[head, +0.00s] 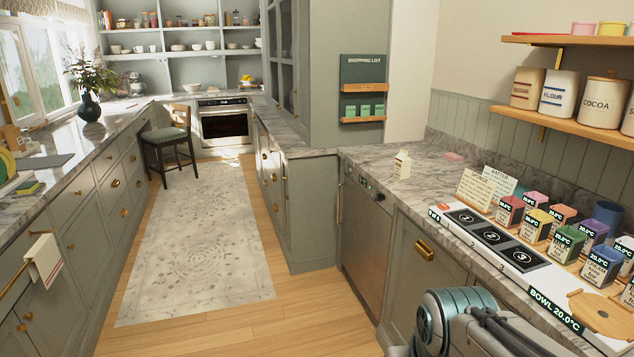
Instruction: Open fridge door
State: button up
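No fridge can be picked out for certain in the head view. A stainless-fronted appliance (364,236) is built in under the right counter, with a dark control strip along its top and a vertical bar at its left edge; its front is shut. I cannot tell whether it is a fridge or a dishwasher. Part of my arm shows at the bottom right, in front of the right-hand cabinets. My gripper's fingers are not in view.
The marble counter (408,186) on the right holds a carton (402,165), a numbered panel (493,238) and several coloured tins. A stool (168,142) and an oven (226,124) stand at the back. The wood floor and patterned rug (200,240) between the counters are clear.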

aim_at(367, 227)
jog(key=u, duration=0.1)
jog(key=i, duration=1.6)
jog(key=u, duration=0.2)
jog(key=i, duration=2.65)
